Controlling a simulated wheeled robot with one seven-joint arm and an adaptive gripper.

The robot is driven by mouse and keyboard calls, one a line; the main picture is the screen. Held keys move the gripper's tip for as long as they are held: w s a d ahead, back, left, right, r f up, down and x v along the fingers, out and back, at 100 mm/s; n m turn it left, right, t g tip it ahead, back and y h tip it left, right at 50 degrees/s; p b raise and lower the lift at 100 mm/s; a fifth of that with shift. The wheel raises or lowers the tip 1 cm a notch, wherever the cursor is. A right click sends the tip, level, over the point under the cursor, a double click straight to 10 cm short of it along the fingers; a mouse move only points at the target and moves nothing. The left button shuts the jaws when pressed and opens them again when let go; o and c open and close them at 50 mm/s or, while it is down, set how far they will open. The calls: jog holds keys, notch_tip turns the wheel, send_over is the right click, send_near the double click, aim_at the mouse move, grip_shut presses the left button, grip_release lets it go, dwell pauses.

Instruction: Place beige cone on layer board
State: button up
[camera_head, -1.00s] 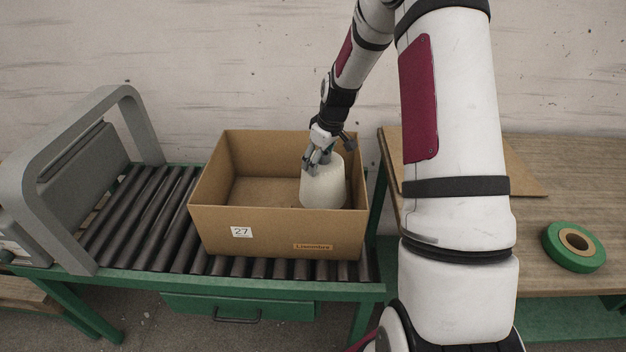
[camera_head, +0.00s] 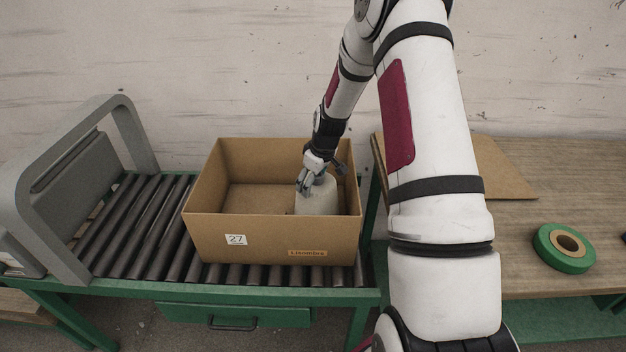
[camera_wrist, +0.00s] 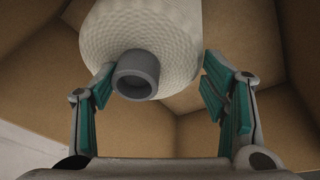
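The beige cone (camera_head: 314,198) stands inside the cardboard box, toward its right side. In the wrist view the cone (camera_wrist: 165,35) shows its textured pale side and a grey tube end. My gripper (camera_head: 306,187) is down in the box at the top of the cone. In the wrist view its two green-padded fingers (camera_wrist: 158,85) are spread wide, one on each side of the tube end, with a gap beside it. A flat brown board (camera_head: 503,168) lies on the wooden bench; my arm hides part of it. Whether a board lies under the cone is hidden.
The open box (camera_head: 270,238) rests on a roller conveyor (camera_head: 125,222), its walls close around my gripper. A grey arched frame (camera_head: 75,125) stands at left. A green tape roll (camera_head: 562,248) lies on the bench (camera_head: 580,180). The box's left half is empty.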

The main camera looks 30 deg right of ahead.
jog(key=shift+o, duration=0.9)
jog(key=shift+r, duration=0.15)
jog(key=s+a+r, duration=0.2)
jog(key=s+r, duration=0.1)
jog(key=r, duration=0.4)
jog(key=s+a+r, duration=0.2)
jog(key=a+r, duration=0.1)
jog(key=r, duration=0.4)
jog(key=s+a+r, duration=0.2)
jog(key=s+r, duration=0.1)
jog(key=r, duration=0.4)
jog(key=s+a+r+m, duration=0.1)
jog(key=s+a+r, duration=0.2)
jog(key=s, duration=0.5)
jog(key=s+a+r+m+t, duration=0.1)
jog(key=s+a+r, duration=0.3)
jog(key=s+a, duration=0.2)
jog(key=s+a+r+m+t, duration=0.1)
jog(key=s+a+r, duration=0.2)
jog(key=s, duration=0.6)
jog(key=shift+s+a+r+m, duration=0.3)
jog(key=shift+a+m, duration=0.1)
jog(key=shift+a, duration=0.3)
